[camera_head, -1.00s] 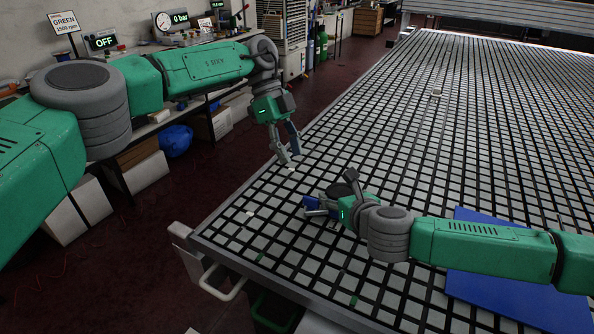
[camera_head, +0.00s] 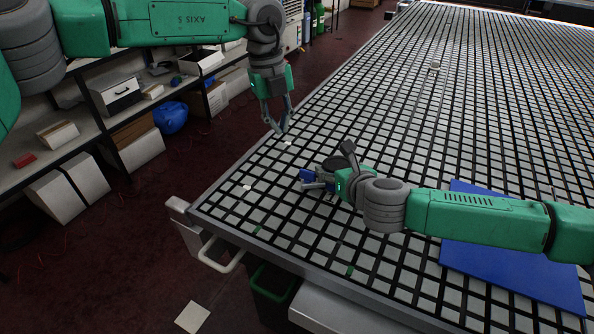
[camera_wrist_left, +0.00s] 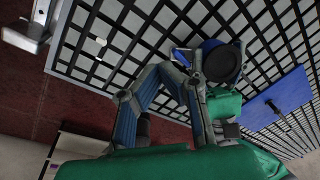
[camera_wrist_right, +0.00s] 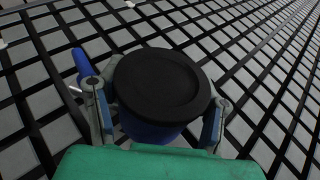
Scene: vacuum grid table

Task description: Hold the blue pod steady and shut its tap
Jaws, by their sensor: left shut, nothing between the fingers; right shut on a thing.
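The blue pod (camera_wrist_right: 150,131) has a round black top (camera_wrist_right: 162,84) and stands on the grid table. A blue lever (camera_wrist_right: 82,63), seemingly its tap handle, sticks out at the left of the pod in the right wrist view. In the left wrist view the lever (camera_wrist_left: 181,58) points away from the black top (camera_wrist_left: 221,63). My right gripper (camera_head: 326,172) is shut around the pod, a finger on either side. My left gripper (camera_head: 281,130) is shut and empty beyond the pod, apart from the lever. In the head view the right gripper hides much of the pod.
A blue sheet (camera_head: 505,275) lies on the grid table (camera_head: 470,110), under my right forearm. A small pale piece (camera_head: 435,66) lies far back on the table. Shelves with boxes (camera_head: 125,96) stand left of the table. The table around the pod is mostly clear.

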